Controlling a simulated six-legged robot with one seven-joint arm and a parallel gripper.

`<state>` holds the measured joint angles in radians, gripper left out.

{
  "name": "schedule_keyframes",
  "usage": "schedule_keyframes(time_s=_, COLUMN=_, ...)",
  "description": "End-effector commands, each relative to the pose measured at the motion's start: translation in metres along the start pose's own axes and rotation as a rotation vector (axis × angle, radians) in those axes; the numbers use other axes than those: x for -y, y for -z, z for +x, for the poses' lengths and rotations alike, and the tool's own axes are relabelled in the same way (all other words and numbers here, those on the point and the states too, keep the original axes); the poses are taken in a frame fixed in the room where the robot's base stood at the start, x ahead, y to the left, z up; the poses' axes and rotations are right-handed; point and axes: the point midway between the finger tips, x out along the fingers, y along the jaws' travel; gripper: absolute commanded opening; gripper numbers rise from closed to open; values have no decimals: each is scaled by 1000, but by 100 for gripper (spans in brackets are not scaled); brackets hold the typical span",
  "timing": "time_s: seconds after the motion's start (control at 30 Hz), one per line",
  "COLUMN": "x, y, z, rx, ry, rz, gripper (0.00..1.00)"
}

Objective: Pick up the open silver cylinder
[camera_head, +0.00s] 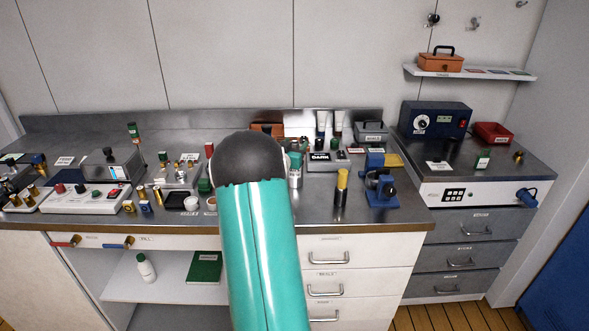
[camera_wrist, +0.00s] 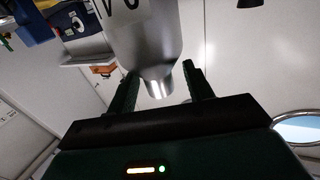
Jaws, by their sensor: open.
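A silver cylinder (camera_wrist: 146,48) with dark lettering on a pale label fills the upper middle of the wrist view. It narrows to a short bright neck (camera_wrist: 158,88) toward my gripper. My gripper (camera_wrist: 161,72) is open, with one dark green finger on each side of the neck. Gaps show between the fingers and the neck, so I see no grip. Whether the cylinder's end is open cannot be told. In the head view my teal arm hides my gripper and part of the bench behind it.
The metal bench (camera_head: 330,210) is crowded with small items. A yellow-topped black cylinder (camera_head: 341,190) and a blue clamp-like device (camera_head: 380,185) stand right of my arm. A grey-topped unit (camera_head: 470,190) is at the right, below a wall shelf (camera_head: 490,74).

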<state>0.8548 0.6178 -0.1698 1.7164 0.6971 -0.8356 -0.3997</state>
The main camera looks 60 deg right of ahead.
Motion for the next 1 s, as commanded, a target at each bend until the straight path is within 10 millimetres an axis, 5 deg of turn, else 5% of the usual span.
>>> schedule_keyframes(time_s=0.27, x=0, y=0, z=3, rx=0, ry=0, rz=0, gripper=50)
schedule_keyframes(time_s=0.53, x=0, y=0, z=3, rx=0, ry=0, rz=0, gripper=0)
schedule_keyframes(time_s=1.0, x=0, y=4, z=3, rx=-4, ry=0, rz=1, gripper=0)
